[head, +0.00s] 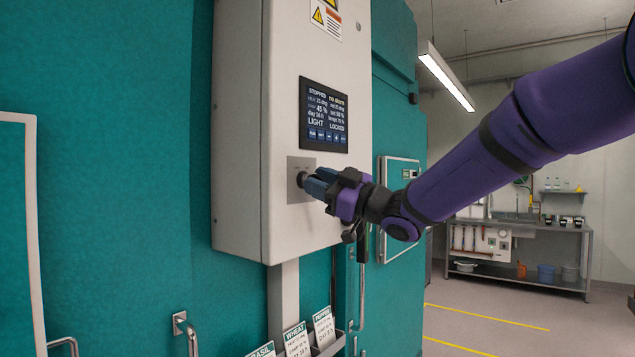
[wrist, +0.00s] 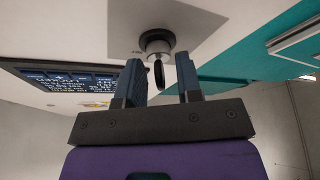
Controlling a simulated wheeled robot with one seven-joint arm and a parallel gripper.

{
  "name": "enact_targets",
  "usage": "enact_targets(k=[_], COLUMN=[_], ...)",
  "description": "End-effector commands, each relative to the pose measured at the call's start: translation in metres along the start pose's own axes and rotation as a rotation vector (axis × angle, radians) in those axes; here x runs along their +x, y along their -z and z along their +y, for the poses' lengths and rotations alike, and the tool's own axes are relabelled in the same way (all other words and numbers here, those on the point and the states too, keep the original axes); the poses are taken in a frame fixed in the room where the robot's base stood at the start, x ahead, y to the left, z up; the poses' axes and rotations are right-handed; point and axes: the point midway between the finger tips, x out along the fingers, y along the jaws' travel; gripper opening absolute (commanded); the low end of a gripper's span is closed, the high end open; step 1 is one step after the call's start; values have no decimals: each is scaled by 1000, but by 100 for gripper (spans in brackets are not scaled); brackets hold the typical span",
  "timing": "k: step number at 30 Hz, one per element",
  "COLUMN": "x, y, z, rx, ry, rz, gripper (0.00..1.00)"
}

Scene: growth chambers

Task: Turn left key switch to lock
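The key switch (head: 301,179) is on a grey plate low on the white control box (head: 238,130). In the wrist view it is a round dark collar with a metal rim (wrist: 157,42), and a thin dark key (wrist: 158,73) stands out from it. My gripper (head: 312,185) is at the switch and hides part of it in the head view. In the wrist view my gripper (wrist: 160,72) is open, with one finger on each side of the key and gaps visible. The key looks edge-on between the fingertips. I cannot read the switch's position marks.
A display (head: 323,115) sits just above the switch; its small text seems to include "STOPPED" and "LOCKED". Below the box are card holders with labelled cards (head: 297,340) and door handles (head: 187,332). Teal chamber walls stand around the box. Open floor lies at right.

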Motion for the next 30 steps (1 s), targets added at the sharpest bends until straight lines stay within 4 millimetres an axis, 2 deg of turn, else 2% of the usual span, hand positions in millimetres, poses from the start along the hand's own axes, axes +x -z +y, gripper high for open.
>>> enact_targets(k=[15,21,30], x=[-87,-101,-102], y=[0,0,0], z=[0,0,0], rx=[0,0,0], ry=[-2,-1,0], rz=[-2,0,0], gripper=[33,33,33])
